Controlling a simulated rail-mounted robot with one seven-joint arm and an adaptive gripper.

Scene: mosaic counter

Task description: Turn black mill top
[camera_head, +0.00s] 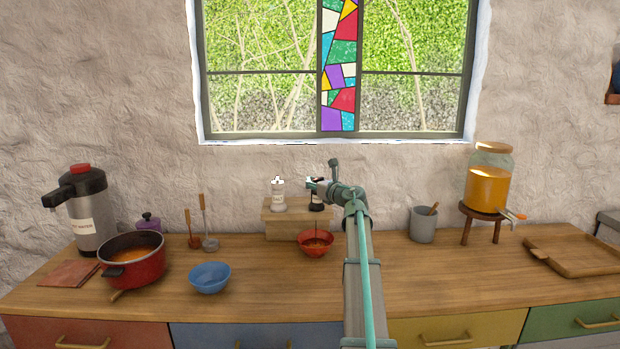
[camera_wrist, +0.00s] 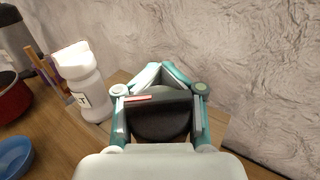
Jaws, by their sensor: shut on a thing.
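The black mill (camera_head: 316,204) stands on the right of a small wooden step (camera_head: 288,228) at the back of the counter. My gripper (camera_head: 318,185) reaches it from above and is shut on its top. In the wrist view the dark mill top (camera_wrist: 160,98), a bar with a red and white mark, sits between the teal fingers, with the round dark body (camera_wrist: 160,124) below it. A red bowl (camera_head: 315,251) stands in front of the step, below the mill, with dark bits in it. A thin dark trace shows between mill and bowl.
A white mill (camera_head: 278,197) stands close left of the black one and also shows in the wrist view (camera_wrist: 88,92). A blue bowl (camera_head: 210,279), red pot (camera_head: 133,267) and flask (camera_head: 86,215) are left. A grey cup (camera_head: 423,227) and juice jar (camera_head: 488,185) are right. The wall is close behind.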

